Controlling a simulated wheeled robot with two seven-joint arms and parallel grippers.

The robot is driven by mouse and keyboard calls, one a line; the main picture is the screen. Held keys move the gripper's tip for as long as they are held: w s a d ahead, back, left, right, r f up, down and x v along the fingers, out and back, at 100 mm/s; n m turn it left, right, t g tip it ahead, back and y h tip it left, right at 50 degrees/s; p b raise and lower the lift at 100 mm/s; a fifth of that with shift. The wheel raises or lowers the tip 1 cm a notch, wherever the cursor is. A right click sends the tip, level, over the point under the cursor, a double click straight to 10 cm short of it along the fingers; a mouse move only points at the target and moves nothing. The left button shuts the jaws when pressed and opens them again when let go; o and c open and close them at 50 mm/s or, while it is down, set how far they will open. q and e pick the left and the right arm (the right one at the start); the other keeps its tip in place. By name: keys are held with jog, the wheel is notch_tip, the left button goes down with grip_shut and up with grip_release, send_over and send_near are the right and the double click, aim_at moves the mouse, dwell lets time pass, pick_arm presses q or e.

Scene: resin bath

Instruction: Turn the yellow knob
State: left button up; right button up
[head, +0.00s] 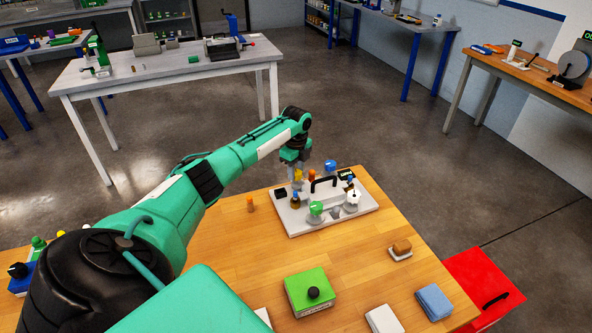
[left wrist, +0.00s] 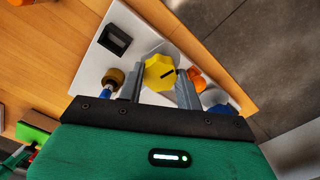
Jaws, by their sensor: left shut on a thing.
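The yellow knob (left wrist: 159,72) is faceted, with a dark slot-like mark on its face. It stands on the white panel (left wrist: 112,68) of the bath. My left gripper (left wrist: 160,82) reaches down over it, one finger on each side, and is shut on it. In the head view the yellow knob (head: 298,175) is small and partly hidden by my left gripper (head: 295,172) at the back left of the white panel (head: 358,219). My right gripper is not in view.
A black handle (head: 323,183), a green knob (head: 316,208) and a white knob (head: 352,197) are on the same panel. A green box (head: 309,293) stands in front.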

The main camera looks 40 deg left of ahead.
aim_at(297, 172)
pick_arm(q)
jog(key=shift+m, duration=1.2)
jog(key=o, duration=1)
jog(key=shift+r, duration=0.1)
jog(key=shift+r, duration=0.25)
notch_tip(297, 172, up, 13)
jog(key=b, duration=0.3)
